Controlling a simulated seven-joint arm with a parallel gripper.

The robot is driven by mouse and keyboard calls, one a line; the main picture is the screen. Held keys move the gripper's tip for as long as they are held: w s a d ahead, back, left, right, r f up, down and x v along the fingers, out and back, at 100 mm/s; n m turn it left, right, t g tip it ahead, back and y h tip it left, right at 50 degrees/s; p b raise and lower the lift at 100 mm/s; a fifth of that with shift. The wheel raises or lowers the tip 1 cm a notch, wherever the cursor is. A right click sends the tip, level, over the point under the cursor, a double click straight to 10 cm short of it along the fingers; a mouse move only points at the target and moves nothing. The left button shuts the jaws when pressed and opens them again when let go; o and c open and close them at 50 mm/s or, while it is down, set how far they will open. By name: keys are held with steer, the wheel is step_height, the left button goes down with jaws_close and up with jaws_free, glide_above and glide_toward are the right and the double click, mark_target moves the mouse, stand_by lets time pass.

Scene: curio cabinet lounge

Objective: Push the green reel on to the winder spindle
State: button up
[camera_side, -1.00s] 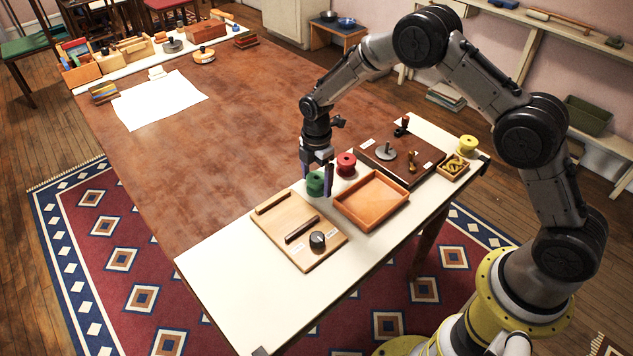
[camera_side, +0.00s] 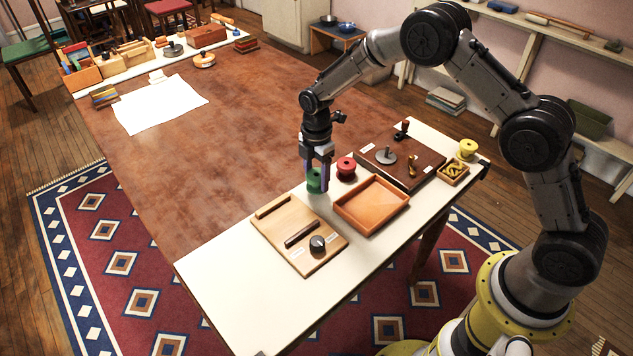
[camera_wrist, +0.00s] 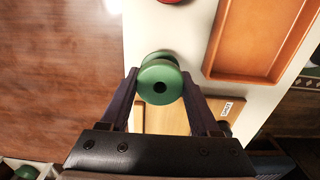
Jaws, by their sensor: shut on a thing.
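The green reel (camera_side: 315,182) stands on the white strip of the table, beside the orange tray. In the wrist view its top flange and dark centre hole (camera_wrist: 160,86) face the camera. My gripper (camera_side: 318,184) points down over it and is shut on the reel, one finger on each side. The fingers hide part of the reel in the side view. The winder is likely the dark brown board (camera_side: 425,172) at the right, with a grey disc and post (camera_side: 386,156) on it and a small handle.
A red reel (camera_side: 346,168) stands close to the green reel. The empty orange tray (camera_side: 352,220) lies nearby. A pale wooden board (camera_side: 273,225) with a black knob is in front. A yellow reel (camera_side: 467,149) and small box (camera_side: 453,172) are at the right end.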

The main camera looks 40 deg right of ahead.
steer(key=s+d+r, duration=0.1)
steer(key=s+r, duration=0.9)
steer(key=s, duration=0.4)
steer(key=shift+d+r, duration=0.2)
steer(key=shift+r, duration=0.1)
steer(key=o, duration=0.7)
jaws_close()
